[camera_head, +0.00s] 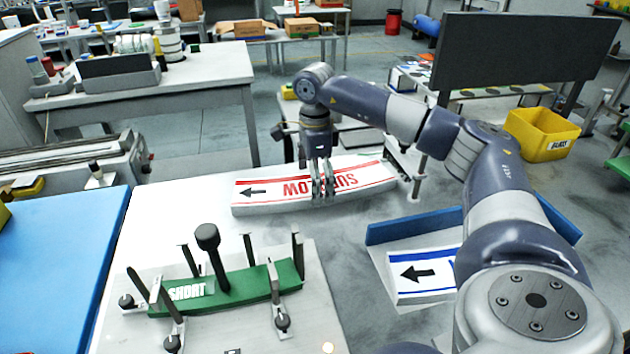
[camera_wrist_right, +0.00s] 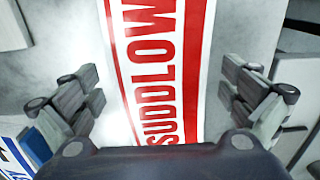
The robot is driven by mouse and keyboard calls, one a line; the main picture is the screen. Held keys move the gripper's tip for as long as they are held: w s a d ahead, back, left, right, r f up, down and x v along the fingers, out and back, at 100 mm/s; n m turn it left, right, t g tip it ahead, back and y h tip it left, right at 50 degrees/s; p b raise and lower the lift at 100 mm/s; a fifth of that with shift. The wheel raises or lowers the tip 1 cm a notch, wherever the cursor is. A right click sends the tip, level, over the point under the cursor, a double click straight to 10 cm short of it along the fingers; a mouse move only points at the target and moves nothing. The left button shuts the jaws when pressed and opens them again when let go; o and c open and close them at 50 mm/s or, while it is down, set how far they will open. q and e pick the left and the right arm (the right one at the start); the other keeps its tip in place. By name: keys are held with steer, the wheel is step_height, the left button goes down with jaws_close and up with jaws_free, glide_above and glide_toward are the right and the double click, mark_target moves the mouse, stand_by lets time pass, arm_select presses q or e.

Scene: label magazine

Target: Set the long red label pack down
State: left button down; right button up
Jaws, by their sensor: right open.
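The long red label pack (camera_head: 268,195) is white with red stripes, red lettering and a black arrow. It lies on the light table at the back, its arrow end to the left. My right gripper (camera_head: 323,190) points down over its middle. In the right wrist view the pack (camera_wrist_right: 160,80) runs between the two spread fingers of the gripper (camera_wrist_right: 160,105), with a gap on both sides. The gripper is open. Whether the fingertips reach below the pack's top is hard to tell. My left gripper is not in view.
A green holder marked SHORT (camera_head: 240,284) with upright posts and a black knob stands at front left. A blue-striped pack (camera_head: 420,277) lies right, beside a blue rail (camera_head: 415,224). A yellow bin (camera_head: 541,134) stands at back right. Table left of the red pack is clear.

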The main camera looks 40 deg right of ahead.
step_height(320, 180, up, 12)
steer(key=shift+r, duration=0.15)
stand_by(0.3)
